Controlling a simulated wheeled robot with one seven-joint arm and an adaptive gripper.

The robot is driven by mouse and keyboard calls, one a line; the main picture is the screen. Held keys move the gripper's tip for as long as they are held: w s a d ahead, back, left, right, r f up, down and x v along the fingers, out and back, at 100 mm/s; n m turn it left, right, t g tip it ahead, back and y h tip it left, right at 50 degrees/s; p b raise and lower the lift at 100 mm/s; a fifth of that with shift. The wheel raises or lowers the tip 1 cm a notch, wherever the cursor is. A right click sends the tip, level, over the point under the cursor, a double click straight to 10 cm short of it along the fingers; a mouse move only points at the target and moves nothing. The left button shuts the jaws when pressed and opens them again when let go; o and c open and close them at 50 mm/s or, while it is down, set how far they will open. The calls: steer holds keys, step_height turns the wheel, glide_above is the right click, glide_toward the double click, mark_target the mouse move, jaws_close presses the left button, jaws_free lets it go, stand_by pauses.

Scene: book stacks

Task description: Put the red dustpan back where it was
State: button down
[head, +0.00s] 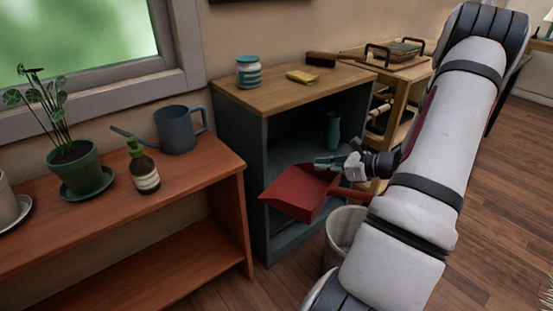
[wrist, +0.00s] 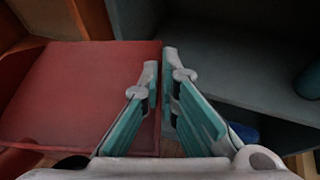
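The red dustpan (head: 298,192) is at the open front of the grey cabinet (head: 237,150), its pan tilted and its handle (head: 350,194) pointing right above the bin. In the wrist view the pan (wrist: 85,95) fills the left side. My gripper (head: 338,162) is at the pan's upper right edge. In the wrist view its teal fingers (wrist: 162,75) are close together with the pan's side edge between them, so it looks shut on that edge. Whether the pan also touches a cabinet shelf cannot be told.
A teal vase (head: 333,130) stands inside the cabinet. A whitish bin (head: 344,235) stands on the floor below the handle. A jar (head: 249,72), yellow sponge (head: 302,76) and brush (head: 325,59) are on the cabinet top. A red-brown bench (head: 205,185) stands left.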

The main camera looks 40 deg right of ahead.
steer(key=s+d+f+m+h, duration=0.1)
steer(key=d+h, duration=0.1)
steer(key=d, duration=0.6)
steer(key=s+d+f+m+h, duration=0.1)
steer(key=s+d+m+h, duration=0.1)
steer(key=d, duration=0.6)
steer(key=shift+d+f+m, duration=0.2)
steer(key=shift+f+m, duration=0.1)
steer(key=shift+f, duration=0.1)
steer(key=shift+s, duration=0.1)
